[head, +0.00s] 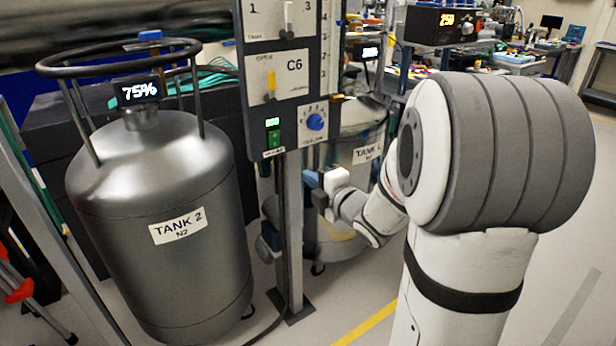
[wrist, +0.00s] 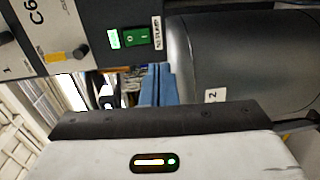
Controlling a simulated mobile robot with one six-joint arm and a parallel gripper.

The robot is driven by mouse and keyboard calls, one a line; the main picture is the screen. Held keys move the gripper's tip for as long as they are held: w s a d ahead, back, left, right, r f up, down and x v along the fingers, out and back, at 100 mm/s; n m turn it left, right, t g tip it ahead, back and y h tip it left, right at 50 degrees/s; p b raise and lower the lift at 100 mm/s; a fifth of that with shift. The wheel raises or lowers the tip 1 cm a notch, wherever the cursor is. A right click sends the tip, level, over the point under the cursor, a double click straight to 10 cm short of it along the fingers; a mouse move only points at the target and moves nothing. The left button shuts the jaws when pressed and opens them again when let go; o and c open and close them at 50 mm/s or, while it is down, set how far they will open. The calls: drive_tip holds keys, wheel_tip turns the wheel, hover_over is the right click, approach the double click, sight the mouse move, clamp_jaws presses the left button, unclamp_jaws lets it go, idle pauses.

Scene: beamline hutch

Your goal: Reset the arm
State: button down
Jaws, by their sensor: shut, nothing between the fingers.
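My gripper (head: 311,180) is just below and in front of the lower right of the grey control panel (head: 262,100), beneath the blue dial. In the wrist view its two blue fingers (wrist: 158,84) are pressed together with nothing between them. My arm reaches in from the right and is bent at the elbow. The panel, marked C6, carries a lit green switch (head: 274,136) and a blue rotary knob (head: 315,122). Whether the fingers touch the panel post cannot be told.
Tank 2 (head: 160,260), with a 75% display (head: 138,92), stands at the left. Tank 1 (head: 350,185) stands behind the panel post (head: 293,240), close to my gripper. Floor at right is clear.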

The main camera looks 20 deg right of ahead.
drive_tip(key=shift+r, duration=0.1)
drive_tip(key=s+d+r+m+g+h+p, duration=0.2)
drive_tip(key=s+r+m+g+h+p, duration=0.45)
drive_tip(key=m+p, duration=0.4)
drive_tip(key=s+a+r+m+g+p, duration=0.2)
drive_tip(key=s+m+p, duration=0.1)
drive_tip(key=s, duration=0.3)
drive_tip(key=s+a+r+m+g+p, duration=0.2)
drive_tip(key=s+m+g+p, duration=0.1)
drive_tip(key=s, duration=0.4)
drive_tip(key=s+a+r+m+g+y+p, duration=0.1)
drive_tip(key=s+a+r+m+g+p, duration=0.1)
drive_tip(key=s+m, duration=0.3)
drive_tip(key=shift+s+a+r+p, duration=0.35)
drive_tip(key=shift+s+r+p, duration=0.2)
drive_tip(key=shift+s, duration=0.2)
